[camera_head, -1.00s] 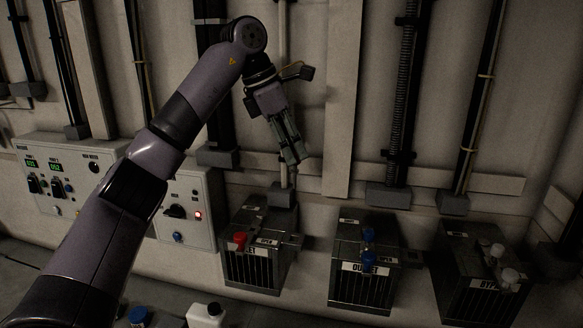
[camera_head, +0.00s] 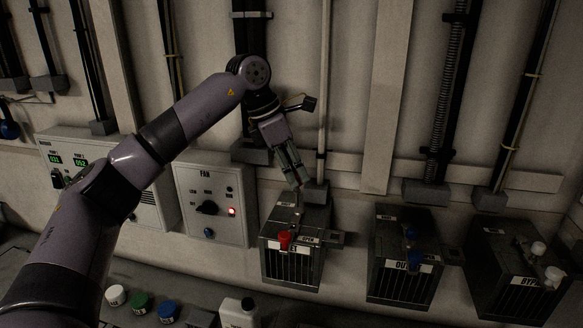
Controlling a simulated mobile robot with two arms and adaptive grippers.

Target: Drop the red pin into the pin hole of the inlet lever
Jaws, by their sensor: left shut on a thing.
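The inlet box (camera_head: 291,262) is a dark metal box with a finned front, low on the wall near the middle. A red knob (camera_head: 285,238) stands on its front top edge, by a partly covered label. The lever's pin hole is too small and dark to make out. My left gripper (camera_head: 299,182) points down just above the back of the inlet box, behind the red knob. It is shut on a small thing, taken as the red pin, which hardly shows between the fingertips. My right gripper is out of view.
The outlet box (camera_head: 397,283) with blue knobs and the bypass box (camera_head: 510,293) with white knobs stand to the right. A fan control panel (camera_head: 190,185) is left. A thin pipe rises behind the inlet box.

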